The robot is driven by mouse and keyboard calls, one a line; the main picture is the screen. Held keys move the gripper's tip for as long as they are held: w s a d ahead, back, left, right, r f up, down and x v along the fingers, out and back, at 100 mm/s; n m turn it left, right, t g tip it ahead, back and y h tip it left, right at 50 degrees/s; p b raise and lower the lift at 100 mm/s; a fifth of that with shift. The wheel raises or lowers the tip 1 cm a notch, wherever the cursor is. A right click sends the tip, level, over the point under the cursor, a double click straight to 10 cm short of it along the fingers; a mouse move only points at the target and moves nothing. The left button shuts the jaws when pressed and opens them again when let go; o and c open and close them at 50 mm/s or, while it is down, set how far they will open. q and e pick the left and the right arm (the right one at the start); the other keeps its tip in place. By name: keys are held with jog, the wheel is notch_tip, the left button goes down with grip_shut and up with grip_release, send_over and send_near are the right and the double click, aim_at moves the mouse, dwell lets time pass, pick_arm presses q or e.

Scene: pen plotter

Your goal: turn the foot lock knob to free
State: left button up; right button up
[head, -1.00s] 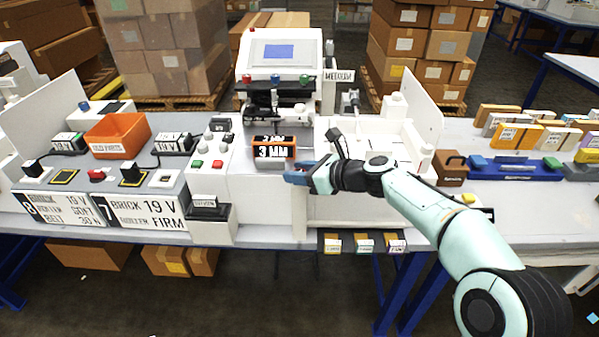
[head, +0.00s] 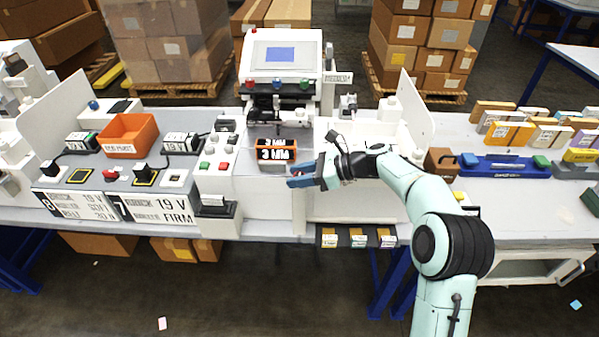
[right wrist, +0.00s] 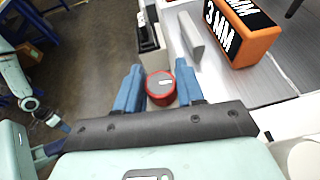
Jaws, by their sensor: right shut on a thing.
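The foot lock knob (right wrist: 160,86) is a round red knob with a grey face and a pale pointer mark, seen in the right wrist view. My right gripper (right wrist: 160,92) has its blue fingers on either side of it, closed on it. In the head view my right gripper (head: 300,178) reaches in from the right at the front of the white machine (head: 283,70), and its fingers hide the knob. Any lettering around the knob cannot be read.
An orange and black block marked 3 MM (head: 277,143) lies on the machine's bed just beyond my right gripper. A panel with push buttons (head: 214,152) stands to its left. An orange bin (head: 129,136) sits farther left. Small labelled trays (head: 357,238) hang at the front edge.

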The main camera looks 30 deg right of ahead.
jog(key=o, duration=0.9)
jog(key=shift+o, duration=0.2)
jog(key=v, duration=1.3)
jog(key=shift+p, duration=0.35)
jog(key=shift+s, duration=0.2)
